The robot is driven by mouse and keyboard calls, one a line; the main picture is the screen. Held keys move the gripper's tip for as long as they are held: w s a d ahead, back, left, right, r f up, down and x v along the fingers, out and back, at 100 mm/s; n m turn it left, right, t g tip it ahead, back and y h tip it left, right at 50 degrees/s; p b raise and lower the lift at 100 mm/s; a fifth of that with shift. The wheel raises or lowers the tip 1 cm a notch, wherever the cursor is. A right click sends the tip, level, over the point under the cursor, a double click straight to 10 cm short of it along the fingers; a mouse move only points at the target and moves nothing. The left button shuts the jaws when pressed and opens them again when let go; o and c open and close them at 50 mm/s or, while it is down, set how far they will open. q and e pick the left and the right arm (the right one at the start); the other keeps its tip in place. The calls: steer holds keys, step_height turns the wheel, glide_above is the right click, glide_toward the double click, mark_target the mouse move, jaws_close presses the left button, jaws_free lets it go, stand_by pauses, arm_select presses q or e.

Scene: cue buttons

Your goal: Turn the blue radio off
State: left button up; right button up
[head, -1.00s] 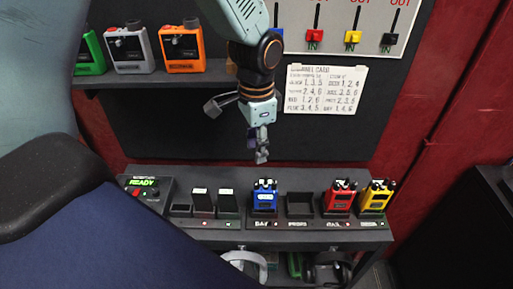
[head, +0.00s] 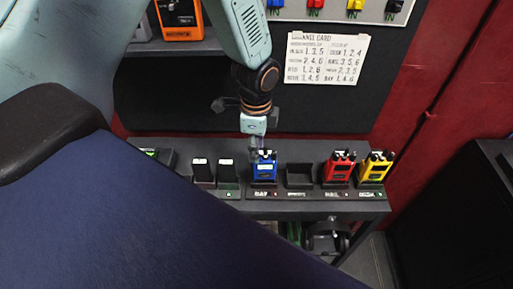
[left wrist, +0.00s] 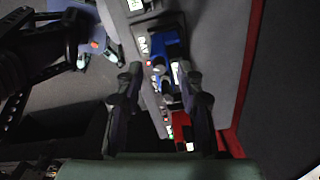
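The blue radio (head: 264,167) stands upright in its charger slot labelled BAY, with a small red light by the label. My left gripper (head: 256,148) points down right at the radio's top, where its knobs are. In the left wrist view the gripper (left wrist: 160,88) has its two fingers spread, with the blue radio (left wrist: 168,48) beyond and partly between them. Nothing is held. Whether a finger touches a knob I cannot tell. The gripper hides part of the radio's top. My right gripper is not in view.
The charger shelf (head: 225,205) also holds an empty slot (head: 299,175), a red radio (head: 338,168) and a yellow radio (head: 375,168). A channel card (head: 326,58) hangs behind. An orange device (head: 180,18) sits on the upper shelf.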

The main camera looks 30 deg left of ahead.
arm_select(q)
steer(key=shift+f, duration=0.7)
steer(key=shift+s, duration=0.1)
steer(key=shift+c, duration=0.3)
steer(key=c, duration=0.6)
jaws_close()
